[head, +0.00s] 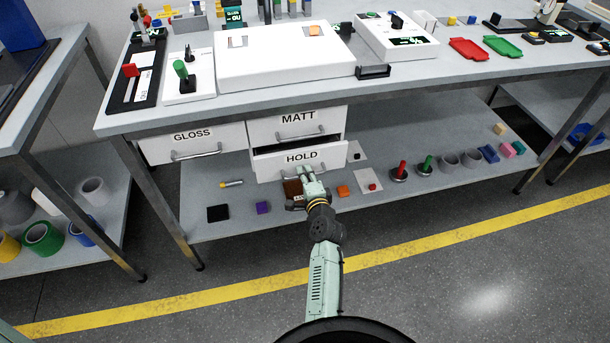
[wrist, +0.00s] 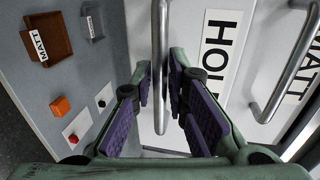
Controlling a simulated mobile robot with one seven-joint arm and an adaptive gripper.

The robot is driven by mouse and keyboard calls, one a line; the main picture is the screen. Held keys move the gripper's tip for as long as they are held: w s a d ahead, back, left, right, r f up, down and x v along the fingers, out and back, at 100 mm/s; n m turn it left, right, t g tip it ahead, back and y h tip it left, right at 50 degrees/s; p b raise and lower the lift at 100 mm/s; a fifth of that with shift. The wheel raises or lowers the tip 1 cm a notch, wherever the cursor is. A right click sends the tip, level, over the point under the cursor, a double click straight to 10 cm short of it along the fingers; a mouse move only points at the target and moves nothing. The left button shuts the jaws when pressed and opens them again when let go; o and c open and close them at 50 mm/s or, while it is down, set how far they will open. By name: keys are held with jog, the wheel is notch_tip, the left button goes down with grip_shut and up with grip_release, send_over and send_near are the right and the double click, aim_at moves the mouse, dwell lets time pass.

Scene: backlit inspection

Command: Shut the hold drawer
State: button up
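The hold drawer (head: 277,165), white and labelled HOLD, is pulled partly out under the workbench. A dark opening shows above its front, below the MATT drawer (head: 290,128). My gripper (head: 306,174) is at the hold drawer's handle, reaching up from below in the head view. In the wrist view, the metal handle bar (wrist: 160,45) of the hold drawer runs between my two fingertips (wrist: 160,82), which sit close on both sides of it. The HOLD label (wrist: 220,45) shows to the right of the bar. My gripper hides part of the handle in the head view.
The closed-looking GLOSS drawer (head: 195,142) is at the left. On the lower shelf (head: 240,225) are a brown MATT tray (wrist: 47,37), an orange block (head: 343,191), a purple block (head: 263,208) and a black square (head: 217,213). A bench leg (head: 168,200) stands at the left.

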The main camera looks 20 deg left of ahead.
aim_at(302, 165)
grip_shut()
dwell(0.3)
jog(key=x, duration=0.4)
jog(key=shift+w+a+r, duration=0.1)
jog(key=shift+w+r, duration=0.05)
jog(key=shift+r, duration=0.3)
jog(key=shift+o, duration=2.3)
grip_release()
jog(key=v, duration=1.2)
